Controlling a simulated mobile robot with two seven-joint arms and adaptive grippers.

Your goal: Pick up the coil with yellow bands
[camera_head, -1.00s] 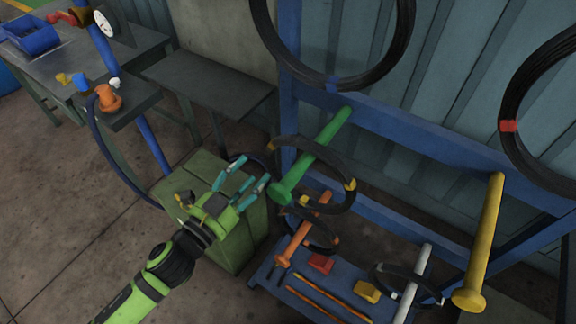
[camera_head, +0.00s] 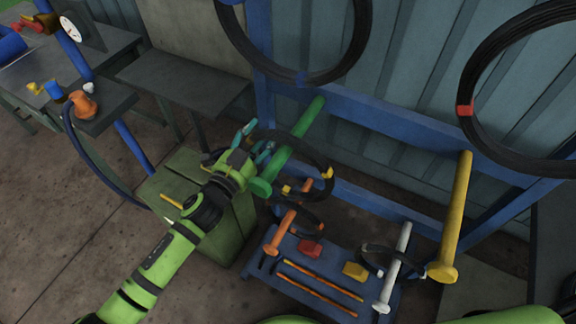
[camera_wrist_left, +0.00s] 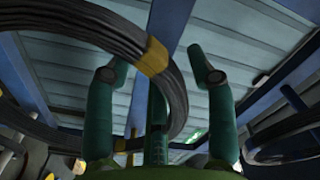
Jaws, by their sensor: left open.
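The black coil with yellow bands (camera_head: 327,173) hangs around the green peg (camera_head: 288,150) of the blue rack. One yellow band shows large in the left wrist view (camera_wrist_left: 154,57). My left gripper (camera_head: 257,142) is at the coil's left side, beside the green peg, with its teal fingers spread. In the left wrist view its fingers (camera_wrist_left: 160,75) stand apart, and the coil's curve runs across the space between them. I cannot tell whether the coil touches a finger. Part of the coil is hidden behind the gripper and peg. My right gripper is out of view.
A smaller coil hangs at the orange peg (camera_head: 280,232), another at the white peg (camera_head: 394,270). The yellow peg (camera_head: 455,215) is bare. Large coils hang above (camera_head: 365,45). A green crate (camera_head: 190,195) stands below my left arm. A grey bench (camera_head: 185,80) is behind it.

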